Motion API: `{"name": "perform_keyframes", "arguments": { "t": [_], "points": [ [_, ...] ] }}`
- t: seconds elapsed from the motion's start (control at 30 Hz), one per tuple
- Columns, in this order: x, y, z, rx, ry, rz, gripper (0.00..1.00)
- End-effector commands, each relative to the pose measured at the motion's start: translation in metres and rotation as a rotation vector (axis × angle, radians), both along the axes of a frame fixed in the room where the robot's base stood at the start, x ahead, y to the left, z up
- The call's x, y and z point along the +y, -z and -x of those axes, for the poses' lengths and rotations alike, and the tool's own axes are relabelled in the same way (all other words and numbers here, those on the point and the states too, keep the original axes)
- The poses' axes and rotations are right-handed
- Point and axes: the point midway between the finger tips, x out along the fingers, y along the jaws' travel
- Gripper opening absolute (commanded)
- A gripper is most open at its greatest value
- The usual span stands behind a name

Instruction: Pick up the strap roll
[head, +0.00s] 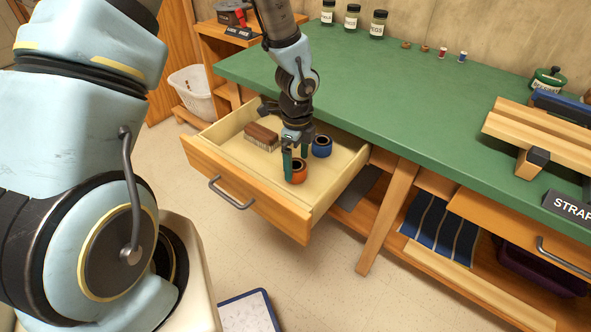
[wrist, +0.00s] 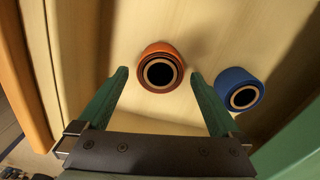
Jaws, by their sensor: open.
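Two rolls stand in the open drawer (head: 240,190). One is orange (head: 297,172) and one is blue (head: 322,146); both look like strap rolls with dark, hollow centres. My gripper (head: 294,165) is open, low in the drawer at the orange roll, with green fingers. In the wrist view the orange roll (wrist: 160,70) lies just ahead of and between the fingertips (wrist: 158,75), with a gap on each side. The blue roll (wrist: 238,90) is outside the right finger. Nothing is held.
A brown brush (head: 262,136) lies in the drawer's back left. The drawer's wooden front and sides surround my gripper. The green bench top (head: 400,100) is above and behind, with jars (head: 352,17) at its back. A sign reading "STRAP" (head: 570,206) is at right.

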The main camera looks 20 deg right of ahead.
Motion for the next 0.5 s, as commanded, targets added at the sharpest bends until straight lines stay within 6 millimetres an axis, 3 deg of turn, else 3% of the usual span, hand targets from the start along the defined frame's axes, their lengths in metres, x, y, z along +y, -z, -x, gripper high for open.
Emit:
{"name": "perform_keyframes", "arguments": {
  "t": [0.2, 0.43, 0.5],
  "points": [
    [0.000, 0.023, 0.000, -0.001, 0.000, -0.001, 1.00],
    [0.000, 0.024, -0.001, -0.002, -0.001, 0.001, 1.00],
    [0.000, 0.024, -0.001, -0.002, -0.001, 0.001, 0.93]
  ]
}}
